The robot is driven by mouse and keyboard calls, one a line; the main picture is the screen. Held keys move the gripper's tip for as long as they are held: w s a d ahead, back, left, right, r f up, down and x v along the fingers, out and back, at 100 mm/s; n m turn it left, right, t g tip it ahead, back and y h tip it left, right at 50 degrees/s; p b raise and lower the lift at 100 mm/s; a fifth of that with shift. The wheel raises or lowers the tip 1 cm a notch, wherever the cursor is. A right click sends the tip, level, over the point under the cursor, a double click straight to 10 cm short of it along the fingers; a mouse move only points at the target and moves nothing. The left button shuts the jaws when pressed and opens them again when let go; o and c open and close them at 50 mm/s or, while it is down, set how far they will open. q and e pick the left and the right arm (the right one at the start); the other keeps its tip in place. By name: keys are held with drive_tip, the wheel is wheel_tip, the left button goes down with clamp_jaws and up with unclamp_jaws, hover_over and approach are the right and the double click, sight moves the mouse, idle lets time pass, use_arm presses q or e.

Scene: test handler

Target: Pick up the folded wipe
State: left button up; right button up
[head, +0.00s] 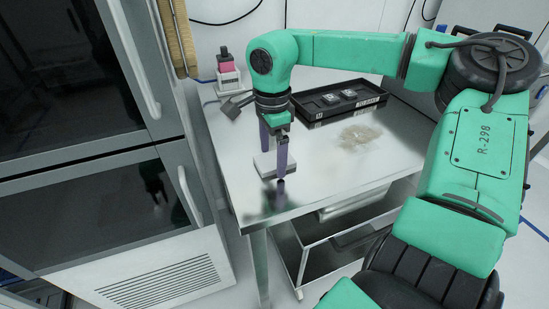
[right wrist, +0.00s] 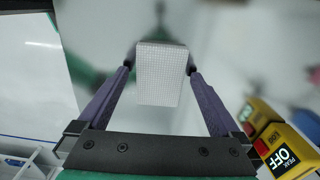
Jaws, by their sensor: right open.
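The folded wipe (head: 264,168) is a small white pad near the left front edge of the steel table (head: 225,150). In the right wrist view the wipe (right wrist: 162,78) is a pale rectangle with a fine grid texture. My right gripper (head: 273,164) points down at the wipe, with its purple fingers apart. In the right wrist view the gripper's fingertips (right wrist: 161,68) lie at either side of the wipe. I cannot tell whether they touch it. One finger hides part of the wipe in the head view. My left gripper is not in view.
A black tray (head: 311,109) with small parts stands at the table's back. A clear crumpled item (head: 361,135) lies right of the wipe. A red and white device (head: 227,75) stands at the back left. A dark cabinet (head: 75,65) stands left. Yellow blocks marked OFF (right wrist: 281,158) show in the wrist view.

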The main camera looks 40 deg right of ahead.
drive_tip(key=shift+f, duration=0.2)
drive_tip(key=shift+r, duration=0.1)
drive_tip(key=c, duration=1.2)
drive_tip(key=shift+c, duration=0.2)
